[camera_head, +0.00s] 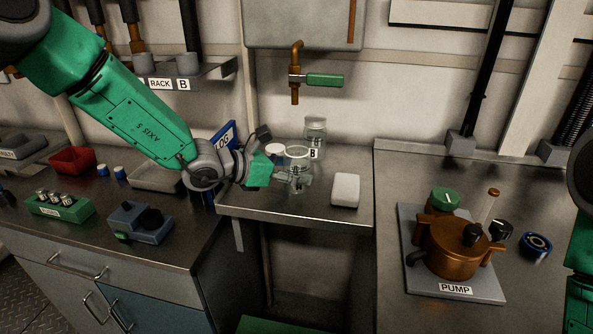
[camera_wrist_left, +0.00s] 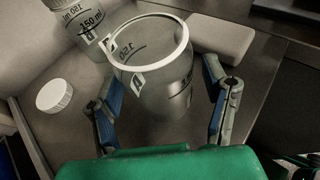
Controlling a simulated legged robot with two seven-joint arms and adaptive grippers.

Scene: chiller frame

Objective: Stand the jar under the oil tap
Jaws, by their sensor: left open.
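A clear open-topped glass jar (camera_head: 298,174) stands upright on the metal shelf, with a 150 ml mark and a small tag showing in the left wrist view (camera_wrist_left: 155,90). My left gripper (camera_wrist_left: 160,95) is open, with one finger on either side of this jar and small gaps visible between fingers and glass. The oil tap (camera_head: 295,88) is a copper spout with a green handle on the back wall, above and behind the jar; the jar is not directly beneath it. A second jar (camera_head: 316,130) stands behind. My right gripper is out of view.
A white round lid (camera_head: 274,149) lies left of the jars, and a white block (camera_head: 345,189) lies to the right. A blue LOG board (camera_head: 224,138) stands at the left. The pump (camera_head: 455,245) is on the right counter. The shelf's front edge is close.

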